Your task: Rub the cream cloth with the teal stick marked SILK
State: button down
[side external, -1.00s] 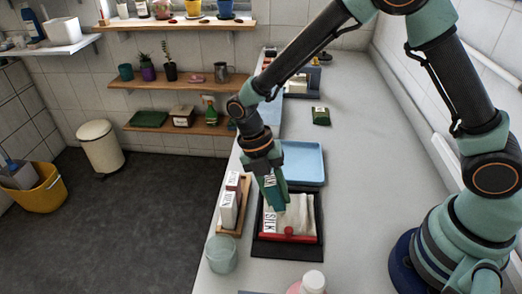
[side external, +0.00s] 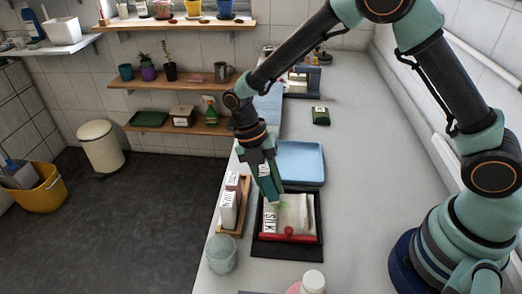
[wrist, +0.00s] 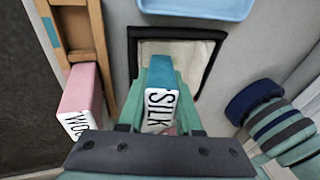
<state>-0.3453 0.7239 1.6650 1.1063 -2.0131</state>
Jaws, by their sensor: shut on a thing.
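My gripper (side external: 266,178) is shut on the teal stick (wrist: 161,72), whose white end is marked SILK in the wrist view. In the side view the stick (side external: 268,187) hangs tilted at the far left part of the cream cloth. The cream cloth (side external: 298,208) lies in a black tray (side external: 285,252), with a white SILK label at its left and a red bar across its near end. A faint green patch shows on the cloth near the stick's lower end. The cloth also shows in the wrist view (wrist: 190,55). I cannot tell whether the stick touches it.
A wooden rack (side external: 237,229) with a white-labelled block (side external: 228,210) and a pink block (wrist: 84,88) stands left of the tray. A blue tray (side external: 301,163) is behind, a glass jar (side external: 221,254) at front left.

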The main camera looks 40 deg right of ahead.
aim_at(276, 212)
jog(key=shift+w+d, duration=1.25)
jog(key=shift+w, duration=0.05)
jog(key=shift+s+a, duration=0.1)
jog(key=shift+s+a+f, duration=0.2)
jog(key=shift+s+a, duration=0.95)
jog(key=shift+s, duration=0.2)
jog(key=shift+s+a+r, duration=0.1)
jog(key=shift+s+a, duration=1)
jog(key=shift+s, duration=0.05)
notch_tip(276, 212, up, 6)
jog(key=shift+w+r, duration=0.1)
jog(key=shift+r, duration=0.05)
